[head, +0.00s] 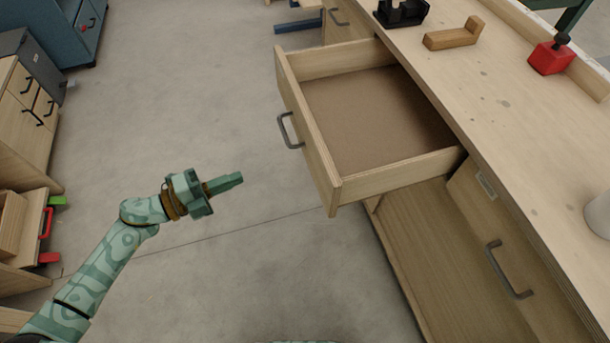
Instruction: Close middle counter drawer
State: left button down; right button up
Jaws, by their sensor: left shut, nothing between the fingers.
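The open counter drawer (316,143) is pulled well out from under the wooden counter (500,100), and its inside is empty. Its dark handle (289,130) is on the front panel, facing left. My left gripper (226,183) is shut and empty, over the floor to the left of the drawer front. It is apart from the drawer and points right toward it. My right gripper is not in view.
On the counter are a dark tape dispenser (402,12), a wooden block (453,36) and a red clamp-like object (550,57). Another drawer front with a handle (510,270) is at lower right. Wooden cabinets (28,105) stand at left. The floor between is clear.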

aim_at(316, 169)
pick_arm(q)
jog(key=d+m+g, duration=0.1)
jog(key=d, duration=0.4)
jog(key=d+r+m+h+b, duration=0.1)
jog(key=d, duration=0.4)
jog(key=w+d+m+g+b, duration=0.1)
jog(key=d, duration=0.4)
jog(key=shift+d+r+g+h, duration=0.1)
jog(key=shift+r+g+h, duration=0.2)
jog(key=shift+r, duration=0.1)
